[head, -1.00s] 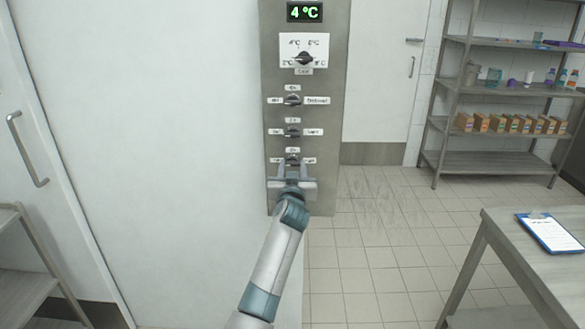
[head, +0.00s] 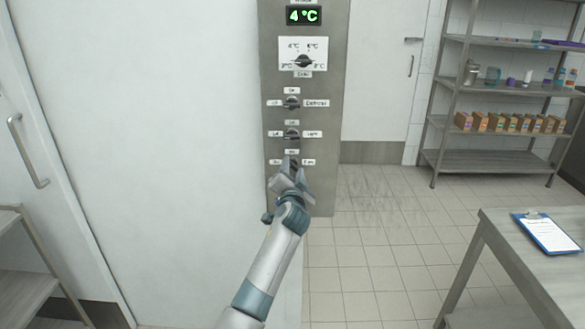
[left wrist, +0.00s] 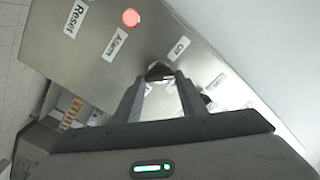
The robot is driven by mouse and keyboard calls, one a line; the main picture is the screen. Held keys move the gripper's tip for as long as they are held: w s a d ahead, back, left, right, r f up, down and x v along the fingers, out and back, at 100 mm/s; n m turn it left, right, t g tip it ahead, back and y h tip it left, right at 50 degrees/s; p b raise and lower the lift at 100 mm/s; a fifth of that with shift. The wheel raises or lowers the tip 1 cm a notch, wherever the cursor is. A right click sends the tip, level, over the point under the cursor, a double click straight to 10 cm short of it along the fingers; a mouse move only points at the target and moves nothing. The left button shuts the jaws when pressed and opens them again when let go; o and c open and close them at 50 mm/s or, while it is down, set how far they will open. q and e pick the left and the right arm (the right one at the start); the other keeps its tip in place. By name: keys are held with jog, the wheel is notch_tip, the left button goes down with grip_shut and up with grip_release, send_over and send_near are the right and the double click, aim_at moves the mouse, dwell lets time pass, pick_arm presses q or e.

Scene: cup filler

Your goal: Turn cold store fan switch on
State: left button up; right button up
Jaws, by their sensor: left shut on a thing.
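The fan switch is the lowest dark rotary knob on the tall grey panel (head: 332,130), beside a small label (head: 308,162) that seems to read "Fan". My left gripper (head: 290,172) is at this knob and hides most of it in the head view. In the left wrist view, the two fingers (left wrist: 164,82) are closed around the dark knob (left wrist: 159,69). The gripper is tilted relative to the panel. A white label (left wrist: 179,48) is close to the knob. My right gripper is in neither view.
Above are the light knob (head: 292,134), defrost knob (head: 292,103), temperature dial (head: 303,61) and green 4 °C display (head: 304,15). The left wrist view shows a red light (left wrist: 131,18) near Alarm and Reset labels. A table (head: 500,235) stands right; the floor between is clear.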

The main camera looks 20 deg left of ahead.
pick_arm(q)
jog(key=m+p, duration=0.2)
jog(key=m, duration=0.3)
jog(key=shift+m, duration=0.3)
jog(key=shift+f+m+p, duration=0.1)
jog(key=shift+m+p, duration=0.6)
jog(key=shift+m, duration=1.2)
jog(key=o, duration=1.1)
jog(key=shift+c, duration=0.2)
jog(key=shift+f, duration=0.1)
jog(key=shift+s+d, duration=0.1)
